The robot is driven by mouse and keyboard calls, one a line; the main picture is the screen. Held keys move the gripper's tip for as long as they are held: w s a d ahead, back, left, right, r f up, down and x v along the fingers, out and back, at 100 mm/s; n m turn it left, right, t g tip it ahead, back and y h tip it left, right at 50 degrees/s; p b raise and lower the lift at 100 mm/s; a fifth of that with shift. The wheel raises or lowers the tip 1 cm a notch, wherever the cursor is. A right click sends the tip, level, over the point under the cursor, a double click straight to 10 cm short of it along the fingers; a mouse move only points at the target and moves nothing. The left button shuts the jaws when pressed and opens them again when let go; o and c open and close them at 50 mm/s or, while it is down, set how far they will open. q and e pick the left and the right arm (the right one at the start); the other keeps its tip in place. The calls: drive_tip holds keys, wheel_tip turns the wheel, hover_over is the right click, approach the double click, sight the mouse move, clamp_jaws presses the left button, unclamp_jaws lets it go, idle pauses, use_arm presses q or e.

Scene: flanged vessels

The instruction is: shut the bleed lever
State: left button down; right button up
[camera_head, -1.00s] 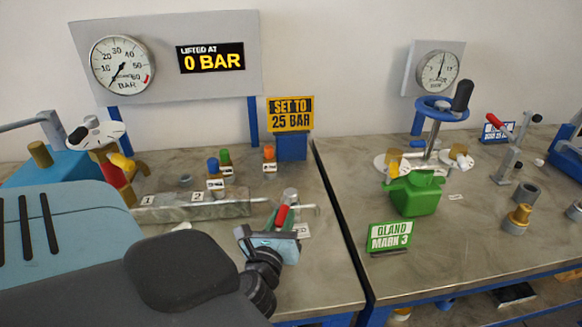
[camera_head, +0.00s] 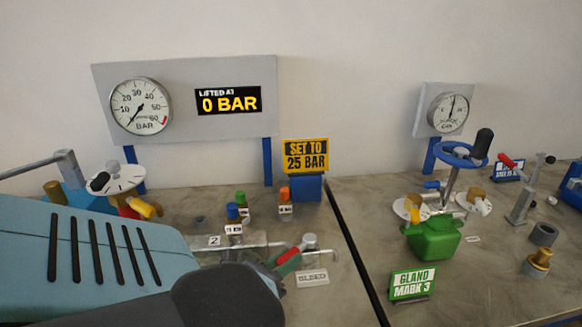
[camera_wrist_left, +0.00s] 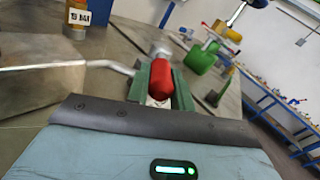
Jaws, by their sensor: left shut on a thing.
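The bleed lever has a red grip (camera_head: 287,256); in the left wrist view the red grip (camera_wrist_left: 160,79) sits between the two green fingers. My left gripper (camera_head: 280,261) is shut on this red grip, behind the "BLEED" label (camera_head: 312,278). A grey round valve body (camera_head: 310,241) stands just beyond the grip, with a thin bent pipe beside it. My own forearm hides the near side of the lever and part of the bench. My right gripper is not in view.
Small coloured-cap blocks (camera_head: 233,213) and the "SET TO 25 BAR" sign (camera_head: 305,155) are close behind. A green can (camera_head: 433,238) and "GLAND MARK 3" sign (camera_head: 412,284) stand to the right.

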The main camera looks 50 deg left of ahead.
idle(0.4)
use_arm(q)
drive_tip(key=c, duration=1.2)
unclamp_jaws()
drive_tip(key=shift+s+f, duration=0.15)
drive_tip(key=shift+s, duration=0.35)
drive_tip(key=s, duration=0.2)
drive_tip(key=s+b, duration=0.1)
drive_tip(key=s, duration=0.2)
drive_tip(key=shift+s+d+b, duration=0.3)
drive_tip(key=shift+d+b, duration=0.1)
drive_tip(key=shift+s, duration=0.45)
drive_tip(key=shift+s+d, duration=0.1)
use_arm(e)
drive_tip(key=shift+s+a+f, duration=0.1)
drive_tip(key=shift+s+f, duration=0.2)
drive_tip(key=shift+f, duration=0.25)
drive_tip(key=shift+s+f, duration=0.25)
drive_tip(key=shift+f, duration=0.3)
